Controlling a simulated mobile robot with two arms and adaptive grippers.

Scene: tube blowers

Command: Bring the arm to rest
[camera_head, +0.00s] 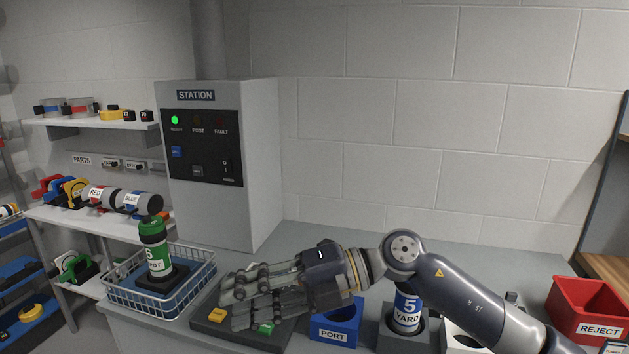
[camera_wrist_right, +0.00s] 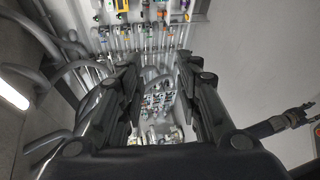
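My right arm (camera_head: 455,285) comes in from the right and reaches left over the bench. Its gripper (camera_head: 241,298) is above the dark pad with the yellow and green buttons, with its fingers pointing left. In the right wrist view the fingers (camera_wrist_right: 158,75) stand apart with nothing held between them. My left gripper is not in view. A green canister (camera_head: 155,250) stands in a dark base inside the wire basket (camera_head: 190,312), left of the gripper. A blue-and-white canister marked 5 YARD (camera_head: 406,310) stands in a grey holder, partly behind my arm.
A blue PORT bin (camera_head: 340,328) is beneath my wrist, and a red REJECT bin (camera_head: 588,310) is at the right. The button pad (camera_head: 225,333) lies under the fingers. The grey STATION cabinet (camera_head: 260,160) stands behind, with a green light lit. Parts shelves (camera_head: 95,125) are at the left.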

